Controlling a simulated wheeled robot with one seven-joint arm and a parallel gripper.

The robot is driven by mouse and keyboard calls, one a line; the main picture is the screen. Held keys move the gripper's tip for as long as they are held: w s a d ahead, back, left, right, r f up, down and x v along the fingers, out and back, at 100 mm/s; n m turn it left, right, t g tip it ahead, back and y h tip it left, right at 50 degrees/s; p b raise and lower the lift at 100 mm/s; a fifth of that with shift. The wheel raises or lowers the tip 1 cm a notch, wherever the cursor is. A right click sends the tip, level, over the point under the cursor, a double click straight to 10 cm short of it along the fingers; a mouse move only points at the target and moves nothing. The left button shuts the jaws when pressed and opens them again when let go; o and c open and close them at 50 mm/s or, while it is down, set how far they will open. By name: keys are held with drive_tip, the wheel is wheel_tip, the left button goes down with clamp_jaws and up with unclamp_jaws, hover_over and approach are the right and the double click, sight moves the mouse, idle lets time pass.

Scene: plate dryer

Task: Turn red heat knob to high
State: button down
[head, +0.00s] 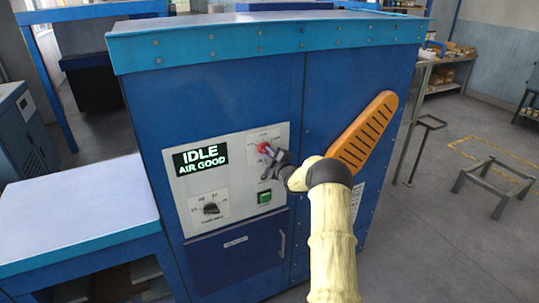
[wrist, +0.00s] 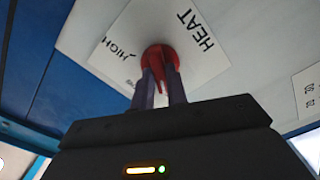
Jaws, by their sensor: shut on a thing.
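The red heat knob (wrist: 160,58) sits on a white label plate (wrist: 125,42) marked HEAT and HIGH in the wrist view. My gripper (wrist: 163,90) is shut on the knob, with a finger on each side of its red pointer ridge. The ridge runs down between the fingers in the wrist view. Part of the label near the fingers is hidden, so I cannot tell exactly which mark the pointer meets. In the head view the red knob (head: 264,148) shows at the tip of my gripper (head: 270,157), at the upper right of the control panel.
The panel (head: 235,205) on the blue dryer (head: 220,100) has a display (head: 200,160) reading IDLE, AIR GOOD. Below are a black dial (head: 211,209) and a green button (head: 264,197). An orange slotted handle (head: 365,130) stands out to the right, close to my arm.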

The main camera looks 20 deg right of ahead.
drive_tip(key=shift+f+m+b, duration=0.15)
drive_tip(key=shift+m+b, duration=0.15)
drive_tip(key=shift+b, duration=0.3)
drive_tip(key=m+b, duration=0.9)
drive_tip(key=m, duration=0.7)
drive_tip(key=shift+m, duration=3.7)
